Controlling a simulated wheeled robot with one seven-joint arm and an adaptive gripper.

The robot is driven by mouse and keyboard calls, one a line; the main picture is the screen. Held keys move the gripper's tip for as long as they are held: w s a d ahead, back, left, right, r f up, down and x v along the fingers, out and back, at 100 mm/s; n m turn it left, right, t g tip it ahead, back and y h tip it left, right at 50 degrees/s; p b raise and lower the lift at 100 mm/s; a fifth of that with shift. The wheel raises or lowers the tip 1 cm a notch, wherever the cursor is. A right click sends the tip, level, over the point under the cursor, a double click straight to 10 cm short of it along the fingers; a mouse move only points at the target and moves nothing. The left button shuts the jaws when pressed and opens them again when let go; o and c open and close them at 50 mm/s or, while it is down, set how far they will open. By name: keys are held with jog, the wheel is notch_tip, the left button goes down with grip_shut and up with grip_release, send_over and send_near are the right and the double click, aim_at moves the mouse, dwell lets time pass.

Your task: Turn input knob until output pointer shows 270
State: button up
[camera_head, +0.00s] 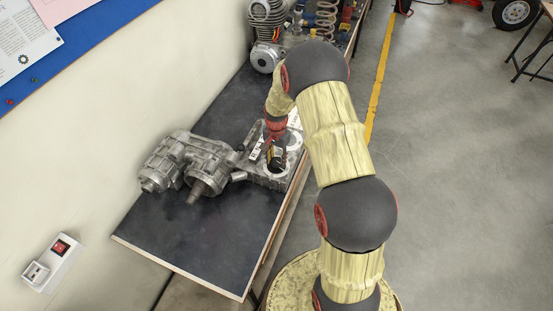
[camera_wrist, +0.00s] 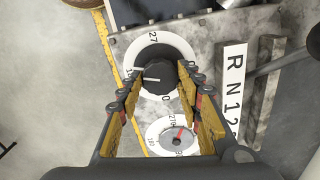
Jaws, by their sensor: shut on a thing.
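The black input knob (camera_wrist: 160,77) has a white line pointing left and sits on a white numbered dial (camera_wrist: 140,53). My gripper (camera_wrist: 161,83) has a finger on each side of the knob and is shut on it. Below it in the wrist view is a smaller output dial (camera_wrist: 158,150) with a red pointer (camera_wrist: 181,133). This pointer tilts up, a little right of the 270 label; its exact reading is too small to tell. In the head view my gripper (camera_head: 275,153) is over the grey gearbox plate (camera_head: 258,172) and hides the knob.
A plate marked "R N 1 2" (camera_wrist: 234,88) lies right of the dials. A metal engine part (camera_head: 190,160) sits left of the gearbox on the dark bench (camera_head: 195,235). An engine and a coil spring (camera_head: 326,18) stand behind. The bench's front end is clear.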

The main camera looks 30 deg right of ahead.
aim_at(276, 161)
jog(key=shift+w+m, duration=0.1)
jog(key=shift+m, duration=1)
jog(key=o, duration=1.2)
jog(key=shift+c, duration=0.2)
notch_tip(276, 161, up, 12)
